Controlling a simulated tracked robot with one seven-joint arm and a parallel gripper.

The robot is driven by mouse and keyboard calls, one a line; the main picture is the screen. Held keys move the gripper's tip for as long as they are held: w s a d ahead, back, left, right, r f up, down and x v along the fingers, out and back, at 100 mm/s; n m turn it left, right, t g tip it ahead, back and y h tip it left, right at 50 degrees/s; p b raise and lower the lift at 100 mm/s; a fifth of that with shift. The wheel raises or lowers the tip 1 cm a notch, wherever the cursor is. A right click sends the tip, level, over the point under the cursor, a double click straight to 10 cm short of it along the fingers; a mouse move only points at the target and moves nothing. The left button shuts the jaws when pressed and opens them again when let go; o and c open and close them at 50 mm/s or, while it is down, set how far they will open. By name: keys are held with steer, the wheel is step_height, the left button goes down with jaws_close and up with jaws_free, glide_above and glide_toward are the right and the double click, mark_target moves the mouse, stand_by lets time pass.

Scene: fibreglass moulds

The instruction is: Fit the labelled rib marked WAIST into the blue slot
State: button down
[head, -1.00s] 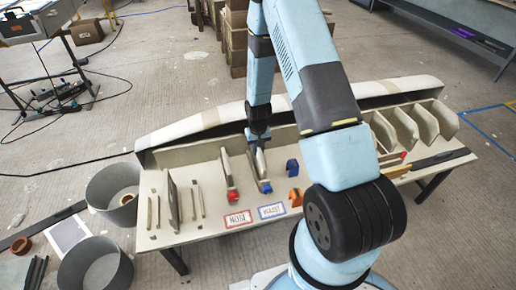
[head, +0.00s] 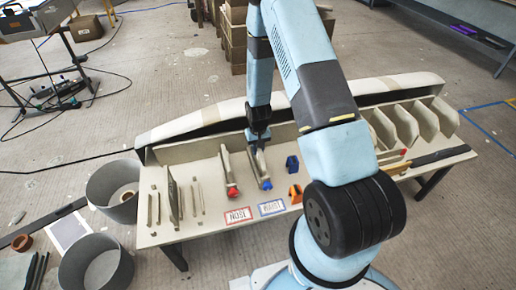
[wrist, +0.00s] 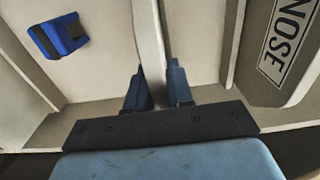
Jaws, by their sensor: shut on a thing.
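My gripper (head: 257,146) is shut on a pale flat rib (wrist: 150,40), with one dark blue finger on each side of it in the wrist view. In the head view the held rib (head: 258,163) stands upright at the blue-ended slot (head: 266,184), beside another rib at the red-ended slot (head: 232,191). No label shows on the held rib's visible edge. The neighbouring rib (wrist: 288,45), lettered NOSE, stands to its right in the wrist view. I cannot tell how deep the held rib sits in the slot. A card reading WAIST (head: 271,208) lies in front.
A blue block (wrist: 58,36) and an orange block (head: 295,193) lie right of the slots in the head view. A NOSE card (head: 238,216) lies at the front. Thin upright pieces (head: 173,203) stand left; several larger ribs (head: 407,123) stand right. A long pale mould (head: 200,125) runs behind.

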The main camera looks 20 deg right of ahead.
steer(key=shift+f, duration=0.3)
steer(key=c, duration=0.9)
jaws_free()
steer(key=shift+r, duration=0.1)
step_height(320, 180, up, 14)
steer(key=shift+f, duration=0.2)
